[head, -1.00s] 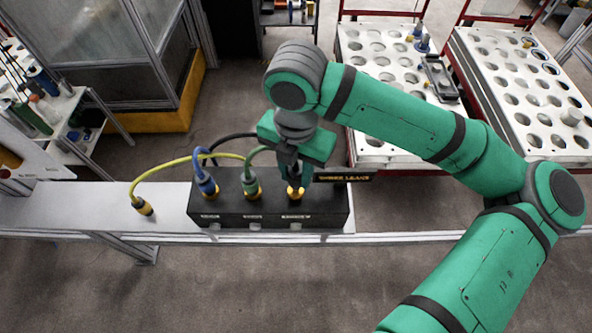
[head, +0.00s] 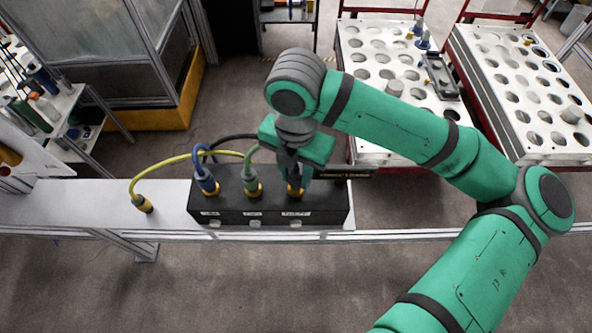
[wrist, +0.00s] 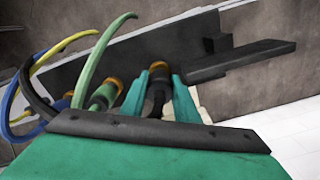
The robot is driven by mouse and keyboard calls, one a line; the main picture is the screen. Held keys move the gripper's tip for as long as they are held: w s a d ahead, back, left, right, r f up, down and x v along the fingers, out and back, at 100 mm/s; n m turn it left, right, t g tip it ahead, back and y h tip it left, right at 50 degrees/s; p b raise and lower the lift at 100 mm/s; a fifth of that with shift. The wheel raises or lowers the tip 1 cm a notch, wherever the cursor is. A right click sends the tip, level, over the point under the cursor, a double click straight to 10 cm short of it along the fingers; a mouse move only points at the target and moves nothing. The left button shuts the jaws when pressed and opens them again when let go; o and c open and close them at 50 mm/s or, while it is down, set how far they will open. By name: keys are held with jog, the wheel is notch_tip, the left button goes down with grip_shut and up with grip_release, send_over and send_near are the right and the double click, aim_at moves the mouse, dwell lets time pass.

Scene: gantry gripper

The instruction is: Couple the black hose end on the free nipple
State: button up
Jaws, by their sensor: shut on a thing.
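A black box (head: 227,208) on the bench carries a row of brass-collared nipples. My gripper (head: 297,180) points down over the right-hand position. It is shut on the black hose end (head: 293,186), which stands roughly upright at the brass collar (head: 296,196). In the wrist view the black hose end (wrist: 157,92) sits between my two green fingers, in line with a brass collar (wrist: 160,66). The fingers hide part of the joint, so I cannot tell how far it is seated. The blue hose end (head: 207,184) and green hose end (head: 251,184) stand on the other nipples.
A yellow hose end (head: 143,204) rests on the bench (head: 165,215) left of the box. The black hose (head: 232,137) loops behind the blue and green hoses. White hole-plate carts (head: 375,75) stand behind, right of my wrist.

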aim_at(296, 172)
jog(key=shift+f, duration=0.65)
jog(key=o, duration=1.1)
jog(key=shift+c, duration=0.2)
notch_tip(296, 172, up, 10)
jog(key=shift+r, duration=0.1)
jog(key=shift+s+r, duration=0.1)
jog(key=shift+r, duration=0.2)
